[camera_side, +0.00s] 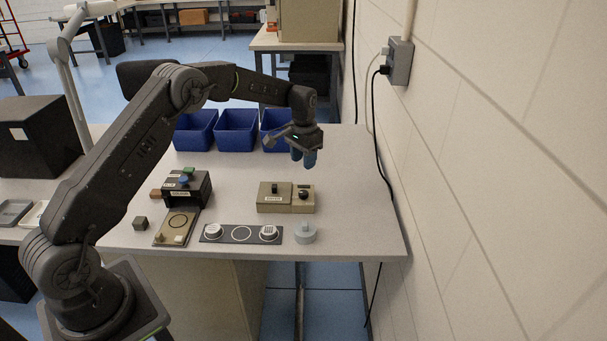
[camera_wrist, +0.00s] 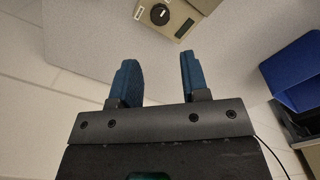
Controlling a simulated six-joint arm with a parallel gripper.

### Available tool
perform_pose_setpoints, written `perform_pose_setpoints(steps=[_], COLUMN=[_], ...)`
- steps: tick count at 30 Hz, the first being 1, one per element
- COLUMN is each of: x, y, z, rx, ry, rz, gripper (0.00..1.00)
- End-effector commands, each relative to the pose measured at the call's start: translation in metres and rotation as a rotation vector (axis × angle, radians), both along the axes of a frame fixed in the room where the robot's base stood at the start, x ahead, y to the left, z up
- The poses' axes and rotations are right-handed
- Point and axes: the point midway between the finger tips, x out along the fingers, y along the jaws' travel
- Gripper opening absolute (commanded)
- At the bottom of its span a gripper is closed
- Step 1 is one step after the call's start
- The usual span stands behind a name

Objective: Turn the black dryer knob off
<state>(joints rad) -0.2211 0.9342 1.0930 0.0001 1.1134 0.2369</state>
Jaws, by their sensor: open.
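The black knob (camera_side: 303,194) sits on the right part of a tan control box (camera_side: 268,206) on the table. In the wrist view the knob (camera_wrist: 160,14) is a round black dial with a white pointer mark, near the top edge. Part of the tan box (camera_wrist: 182,22) shows around it. My gripper (camera_side: 303,162) hangs above and behind the box, its blue fingers pointing down. In the wrist view my gripper (camera_wrist: 158,62) is open with an empty gap, and the knob lies beyond the fingertips, not touched.
A black switch (camera_side: 274,187) stands on the box's left part. A black press (camera_side: 188,190) is farther left. A dark strip (camera_side: 225,239) with round parts and a grey round piece (camera_side: 306,234) lie in front. Blue bins (camera_side: 237,131) stand behind. A wall (camera_side: 500,130) is at right.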

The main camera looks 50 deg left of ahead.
Motion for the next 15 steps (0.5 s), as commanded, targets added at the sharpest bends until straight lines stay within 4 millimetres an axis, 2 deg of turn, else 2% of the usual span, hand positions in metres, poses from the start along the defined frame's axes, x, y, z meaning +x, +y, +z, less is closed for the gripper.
perform_pose_setpoints(steps=[3,6,15], x=[0.000,0.000,0.000], y=[0.000,0.000,0.000], z=[0.015,0.022,0.024], rx=[0.001,0.001,0.000], ry=[-0.002,-0.002,-0.001], rz=[0.000,0.000,0.000], gripper=[0.42,0.42,0.42])
